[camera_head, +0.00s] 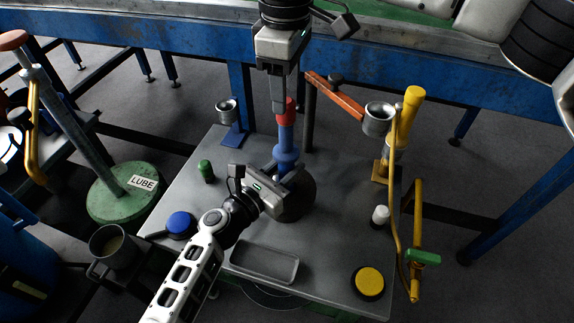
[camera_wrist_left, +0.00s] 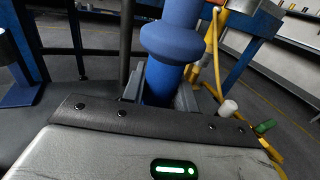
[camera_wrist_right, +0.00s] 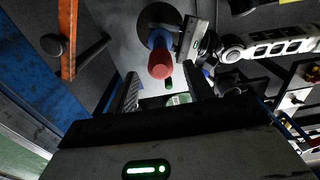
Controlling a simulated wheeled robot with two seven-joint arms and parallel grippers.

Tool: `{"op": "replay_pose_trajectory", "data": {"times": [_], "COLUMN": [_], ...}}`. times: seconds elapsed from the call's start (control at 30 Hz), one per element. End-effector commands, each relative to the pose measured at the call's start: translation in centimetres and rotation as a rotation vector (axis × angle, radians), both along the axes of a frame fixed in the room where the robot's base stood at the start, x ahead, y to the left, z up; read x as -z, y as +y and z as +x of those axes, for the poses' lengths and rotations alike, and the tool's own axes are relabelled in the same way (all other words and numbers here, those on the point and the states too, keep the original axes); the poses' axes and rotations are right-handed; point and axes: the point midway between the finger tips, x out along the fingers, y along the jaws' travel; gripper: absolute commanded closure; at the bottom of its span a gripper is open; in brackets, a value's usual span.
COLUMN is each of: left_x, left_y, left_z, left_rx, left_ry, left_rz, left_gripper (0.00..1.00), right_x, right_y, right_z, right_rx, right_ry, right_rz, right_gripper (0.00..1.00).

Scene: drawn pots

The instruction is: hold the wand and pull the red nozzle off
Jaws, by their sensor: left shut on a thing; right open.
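The blue wand (camera_head: 285,142) stands upright on the grey table, with a round collar partway up. The red nozzle (camera_head: 291,110) sits on its top end. My left gripper (camera_head: 284,178) is shut on the wand below the collar; the left wrist view shows the wand (camera_wrist_left: 175,45) between its fingers. My right gripper (camera_head: 279,104) points down from above, beside the nozzle. In the right wrist view its fingers are apart, and the nozzle (camera_wrist_right: 161,66) appears just beyond their tips, nothing between them. Whether a finger touches the nozzle cannot be told. The wand's foot is partly hidden by my left gripper.
The grey table (camera_head: 338,240) carries a shallow tray (camera_head: 264,264), a blue button (camera_head: 180,224), a yellow button (camera_head: 368,282), a green bottle (camera_head: 206,171) and a white bottle (camera_head: 380,215). An orange arm (camera_head: 335,95) and yellow pipe (camera_head: 395,190) stand right of the wand.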

Motion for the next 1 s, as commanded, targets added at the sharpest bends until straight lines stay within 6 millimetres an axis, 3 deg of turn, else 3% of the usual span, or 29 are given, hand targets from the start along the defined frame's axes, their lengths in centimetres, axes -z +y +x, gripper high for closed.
{"op": "replay_pose_trajectory", "data": {"times": [0.1,0.33,1.0], "left_x": [0.0,0.0,0.1], "left_y": [0.0,0.0,0.0], "left_z": [0.0,0.0,0.0], "left_rx": [0.000,0.000,0.000], "left_ry": [0.001,0.001,0.001], "left_rz": [0.001,0.001,0.001], "left_gripper": [1.00,1.00,1.00], "right_x": [1.7,3.7,4.1], "right_y": [0.0,0.0,0.0], "right_z": [-0.1,0.0,0.0], "right_rx": [-0.001,-0.001,-0.001], "right_ry": [0.004,0.001,0.001], "right_rz": [0.001,0.000,0.001], "right_gripper": [0.48,0.48,0.48]}}
